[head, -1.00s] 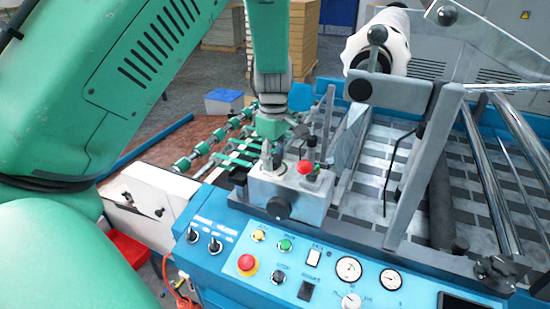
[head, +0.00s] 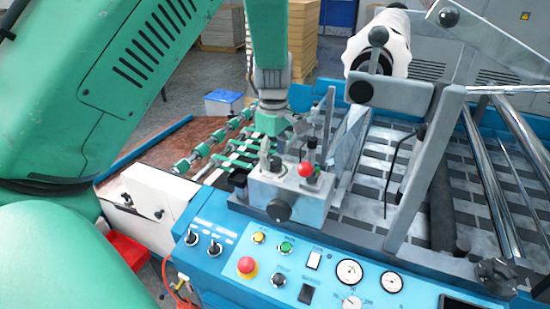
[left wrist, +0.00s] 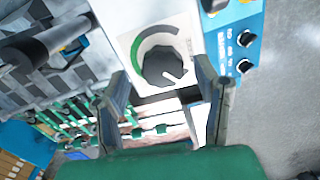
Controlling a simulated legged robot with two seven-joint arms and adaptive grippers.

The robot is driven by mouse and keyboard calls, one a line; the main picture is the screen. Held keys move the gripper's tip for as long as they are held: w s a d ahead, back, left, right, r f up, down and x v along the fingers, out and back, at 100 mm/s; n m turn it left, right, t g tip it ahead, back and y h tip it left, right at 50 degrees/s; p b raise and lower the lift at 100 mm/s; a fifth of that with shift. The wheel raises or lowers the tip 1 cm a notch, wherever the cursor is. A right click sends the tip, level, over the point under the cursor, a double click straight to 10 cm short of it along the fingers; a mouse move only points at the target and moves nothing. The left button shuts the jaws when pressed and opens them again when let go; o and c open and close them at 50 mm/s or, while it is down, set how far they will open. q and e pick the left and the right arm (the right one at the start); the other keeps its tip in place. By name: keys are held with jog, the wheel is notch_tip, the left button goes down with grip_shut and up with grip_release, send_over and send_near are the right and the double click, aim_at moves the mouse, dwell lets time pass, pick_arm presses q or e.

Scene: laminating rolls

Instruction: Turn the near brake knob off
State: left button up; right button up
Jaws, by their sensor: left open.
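In the left wrist view a black knob (left wrist: 165,68) with a white pointer line sits on a pale plate with a green and grey arc around it. The pointer is toward the lower right, away from the green part of the arc. My left gripper (left wrist: 160,88) is open and empty there, its two fingers apart below and beside the knob. In the head view my left gripper (head: 270,124) hangs behind a grey block (head: 300,198). Its fingertips are hard to make out there. The dial is not visible in the head view. My right gripper is not in view.
The grey block carries a red-topped lever (head: 306,169) and a black front knob (head: 278,210). The blue control panel (head: 325,265) with buttons and gauges lies in front. Green rollers (head: 215,150) lie left of the block, and a slanted metal bar (head: 425,170) stands at right.

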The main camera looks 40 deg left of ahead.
aim_at(274, 159)
pick_arm(q)
notch_tip(274, 159, up, 11)
jog(key=shift+w, duration=0.15)
dwell(0.4)
jog(key=shift+f, duration=0.15)
